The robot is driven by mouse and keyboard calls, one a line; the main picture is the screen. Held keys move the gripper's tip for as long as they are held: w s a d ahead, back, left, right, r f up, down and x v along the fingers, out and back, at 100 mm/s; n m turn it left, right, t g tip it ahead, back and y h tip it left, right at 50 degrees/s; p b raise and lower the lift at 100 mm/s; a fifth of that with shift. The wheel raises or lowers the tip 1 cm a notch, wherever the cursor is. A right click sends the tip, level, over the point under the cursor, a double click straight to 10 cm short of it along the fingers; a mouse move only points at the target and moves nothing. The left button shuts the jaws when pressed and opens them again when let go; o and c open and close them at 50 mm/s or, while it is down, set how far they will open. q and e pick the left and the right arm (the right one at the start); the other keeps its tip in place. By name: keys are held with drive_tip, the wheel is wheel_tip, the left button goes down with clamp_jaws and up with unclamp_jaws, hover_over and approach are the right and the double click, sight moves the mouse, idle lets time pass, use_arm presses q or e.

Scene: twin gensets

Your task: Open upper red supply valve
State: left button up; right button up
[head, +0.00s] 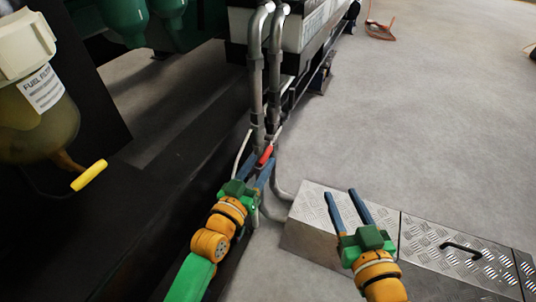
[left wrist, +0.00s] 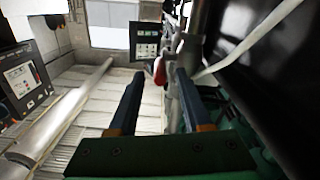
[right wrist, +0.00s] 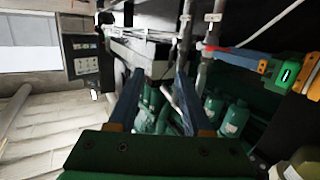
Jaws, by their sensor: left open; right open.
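The red valve handle (head: 265,154) sits on the grey vertical pipes (head: 257,95) in the head view. My left gripper (head: 256,168) is open, with its blue fingers reaching toward the handle from below. In the left wrist view the red handle (left wrist: 159,70) appears between the open fingertips (left wrist: 160,77); I cannot tell whether they touch it. In the right wrist view a small red part (right wrist: 208,46) shows at the tip of my left gripper's fingers. My right gripper (head: 342,194) is open and empty over the tread-plate box.
A tread-plate box (head: 430,238) with a black handle (head: 461,250) lies at lower right. A fuel filter (head: 40,100) and a yellow lever (head: 89,175) are at left above a dark ledge. Open floor (head: 440,100) lies to the right.

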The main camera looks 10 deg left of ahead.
sight(269, 149)
use_arm(q)
drive_tip(key=b+x, duration=0.1)
drive_tip(key=x, duration=0.1)
drive_tip(key=shift+w+d+f, duration=0.15)
drive_tip(key=shift+w, duration=0.25)
drive_tip(key=shift+b+x, duration=0.5)
drive_tip(key=shift+x, duration=0.45)
drive_tip(key=shift+w, duration=0.15)
clamp_jaws()
use_arm(e)
drive_tip(key=s+a+r+n+t+y, duration=0.1)
drive_tip(key=s+r+t+y, duration=0.3)
drive_tip(key=r+t, duration=0.4)
wheel_tip(269, 149, up, 6)
drive_tip(key=shift+r+t, duration=0.25)
drive_tip(key=shift+t, duration=0.05)
drive_tip(key=shift+a, duration=0.1)
